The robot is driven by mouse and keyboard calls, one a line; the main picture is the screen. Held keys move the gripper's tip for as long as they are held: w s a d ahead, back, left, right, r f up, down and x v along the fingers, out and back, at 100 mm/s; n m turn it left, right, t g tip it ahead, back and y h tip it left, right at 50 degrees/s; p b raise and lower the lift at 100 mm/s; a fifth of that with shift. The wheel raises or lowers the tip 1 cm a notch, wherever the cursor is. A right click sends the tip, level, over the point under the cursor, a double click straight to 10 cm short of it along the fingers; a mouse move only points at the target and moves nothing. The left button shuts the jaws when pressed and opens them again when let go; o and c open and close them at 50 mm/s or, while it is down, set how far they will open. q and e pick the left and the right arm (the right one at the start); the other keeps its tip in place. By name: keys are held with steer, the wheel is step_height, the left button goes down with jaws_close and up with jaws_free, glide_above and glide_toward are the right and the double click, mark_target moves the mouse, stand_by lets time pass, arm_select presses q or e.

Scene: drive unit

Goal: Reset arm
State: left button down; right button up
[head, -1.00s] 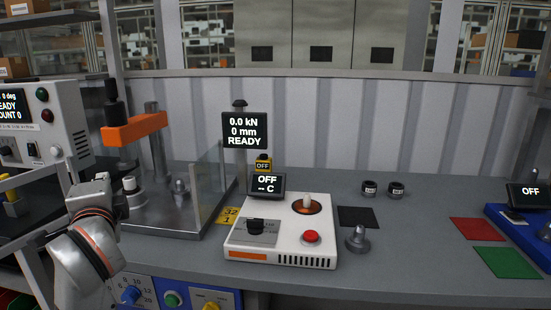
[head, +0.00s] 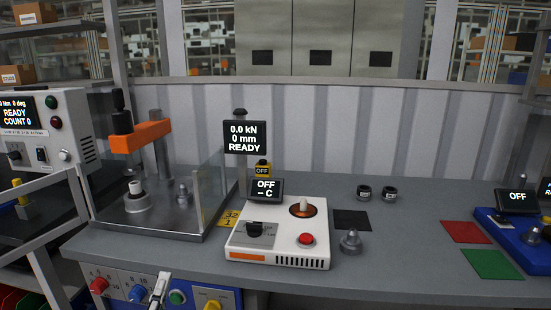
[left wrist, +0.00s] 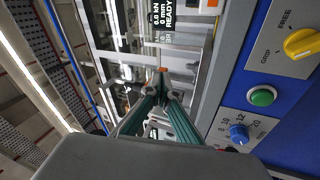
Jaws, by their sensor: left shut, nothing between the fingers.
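My left gripper (left wrist: 163,84) shows in the left wrist view with its two green-grey fingers together at the tips and nothing between them. In the head view, a small pale part of my left gripper (head: 159,288) shows at the bottom edge, in front of the bench's front panel, left of the green button. Most of my left arm is out of the head view. My right gripper is in neither view.
The press (head: 138,136) with its clear guard stands on the bench at left. A white heater unit (head: 279,247) is in the middle. The front panel has a blue knob (left wrist: 239,134), a green button (left wrist: 262,96) and a yellow switch (left wrist: 301,43).

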arm_select(q)
steer(key=s+d+f+m+g+h, duration=0.2)
steer(key=s+d+f+m+g, duration=0.1)
steer(key=f+m, duration=0.4)
steer(key=s+d+f+m+g+h, duration=0.2)
steer(key=s+f+m+g, duration=0.15)
steer(key=f, duration=0.65)
steer(key=s+a+f+m+g+y+p, duration=0.1)
steer(key=s+f+m+g, duration=0.4)
steer(key=s+f+m, duration=0.4)
steer(key=s+f, duration=0.4)
steer(key=f, duration=0.3)
steer(key=shift+s+m+y, duration=0.2)
steer(key=shift+m+y, duration=0.15)
steer(key=shift+y, duration=0.05)
steer(key=shift+w, duration=0.1)
